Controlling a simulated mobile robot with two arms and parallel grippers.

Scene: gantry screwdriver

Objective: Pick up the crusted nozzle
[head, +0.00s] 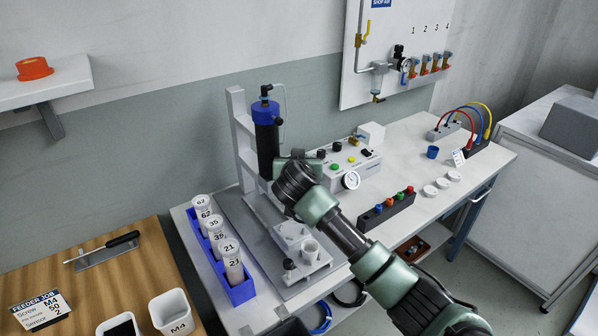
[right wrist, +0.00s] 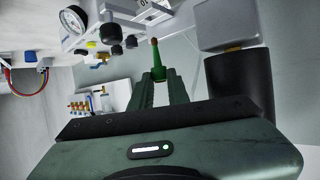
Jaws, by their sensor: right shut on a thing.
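My right gripper (right wrist: 156,80) is shut on a small green tapered nozzle (right wrist: 156,60) in the right wrist view. The nozzle's far end is orange-brown, which looks like the crust. It sticks out beyond the fingertips, and nothing is seen touching that end. In the head view my right arm reaches in from the lower right to the dispensing gantry (head: 239,135), just beside its dark blue-topped barrel (head: 268,145). The fingers and nozzle are hidden there behind the wrist. My left gripper is out of view.
The control box (head: 345,171) with gauge and buttons stands right of the wrist. A blue rack (head: 240,292) of numbered tubes stands left. A dark strip with coloured knobs (head: 386,210) sits right.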

